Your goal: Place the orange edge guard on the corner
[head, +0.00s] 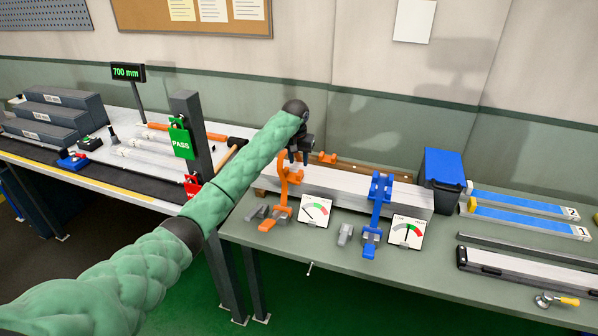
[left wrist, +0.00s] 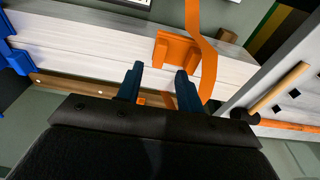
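My left gripper (head: 299,158) is above the pale profile bar (head: 340,187), near the orange clamp (head: 283,195). In the left wrist view the gripper (left wrist: 159,80) has its two dark fingers apart, with nothing held between them. An orange angled piece (left wrist: 175,50), which looks like the edge guard, sits on the profile beside the clamp's orange strip (left wrist: 195,20), just beyond the fingertips. I cannot tell whether it is fully seated on the corner. My right gripper is not in view.
A blue clamp (head: 378,205) stands farther right on the profile. A wooden rail with an orange part (head: 327,158) lies behind. Two dial gauges (head: 316,210) stand in front. A bin (head: 443,170) is at the right end.

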